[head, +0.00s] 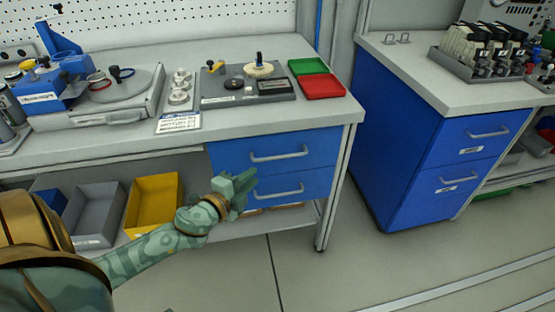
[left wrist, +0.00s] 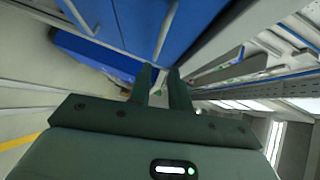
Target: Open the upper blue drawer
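The upper blue drawer (head: 232,155) under the workbench is closed, flush with the front, with a horizontal grey bar handle (head: 279,155). Below it is a closed lower blue drawer (head: 300,184) with a like handle (head: 281,192). My left gripper (head: 243,183) is in front of the lower drawer's left part, below and left of the upper handle. In the left wrist view its two fingers (left wrist: 161,70) are apart with nothing between them. Blue drawer fronts and a bar handle (left wrist: 166,32) show beyond the fingertips; I cannot tell which drawer. My right gripper is not in view.
A second blue cabinet (head: 400,140) with two closed drawers stands at the right. A yellow bin (head: 153,203) and a grey bin (head: 97,215) sit on the lower shelf. The bench leg (head: 336,190) borders the drawers. The floor in front is clear.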

